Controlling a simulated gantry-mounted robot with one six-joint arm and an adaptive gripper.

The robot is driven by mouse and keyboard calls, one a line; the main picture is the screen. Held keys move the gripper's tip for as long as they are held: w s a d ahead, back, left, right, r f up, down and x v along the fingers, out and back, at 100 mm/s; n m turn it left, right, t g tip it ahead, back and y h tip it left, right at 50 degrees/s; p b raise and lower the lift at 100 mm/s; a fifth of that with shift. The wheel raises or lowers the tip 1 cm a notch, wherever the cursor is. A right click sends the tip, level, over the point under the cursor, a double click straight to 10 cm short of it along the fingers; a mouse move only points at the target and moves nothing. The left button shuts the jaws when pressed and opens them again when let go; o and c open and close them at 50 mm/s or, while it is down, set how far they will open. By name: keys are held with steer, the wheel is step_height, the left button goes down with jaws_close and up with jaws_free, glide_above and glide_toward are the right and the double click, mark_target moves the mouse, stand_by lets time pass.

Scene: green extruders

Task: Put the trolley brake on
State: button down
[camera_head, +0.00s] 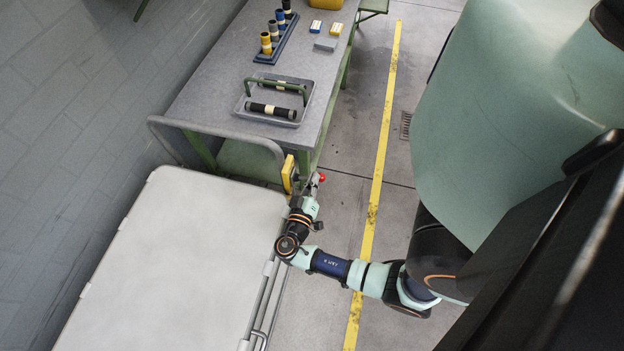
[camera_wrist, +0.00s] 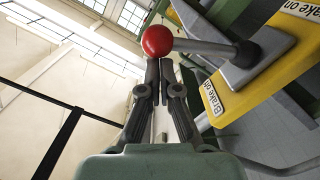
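The trolley (camera_head: 190,250) has a pale flat top and a grey push handle (camera_head: 215,128) at its far end. A grey lever (camera_wrist: 208,46) runs from a pivot on the plate to a red ball knob (camera_wrist: 157,41). The lever points away from the plate, between the labels. My gripper (camera_wrist: 160,68) is shut or nearly so, with its tips just below the knob in the picture. I cannot tell whether they touch it.
A grey workbench (camera_head: 215,85) stands beyond the trolley, with a tray (camera_head: 312,98) of dark cylinders, a rack of coloured cylinders (camera_head: 273,30) and small boxes. A yellow floor line (camera_head: 378,170) runs along the right. The floor around the line is clear.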

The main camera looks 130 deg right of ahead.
step_height(320, 180, down, 8)
steer(key=s+a+m+b, duration=0.1)
steer(key=m+b, duration=0.9)
steer(key=b, duration=1)
steer(key=shift+s+a+f+t, duration=0.2)
steer(key=shift+a+f+t, duration=0.1)
steer(key=shift+a, duration=0.2)
steer(key=shift+b, duration=0.45)
steer(key=shift+r, duration=0.1)
steer(key=w+a+r+p, duration=0.4)
steer(key=w+a, duration=0.3)
steer(key=w, duration=0.1)
steer(key=shift+a+r, duration=0.2)
steer(key=shift+h, duration=0.3)
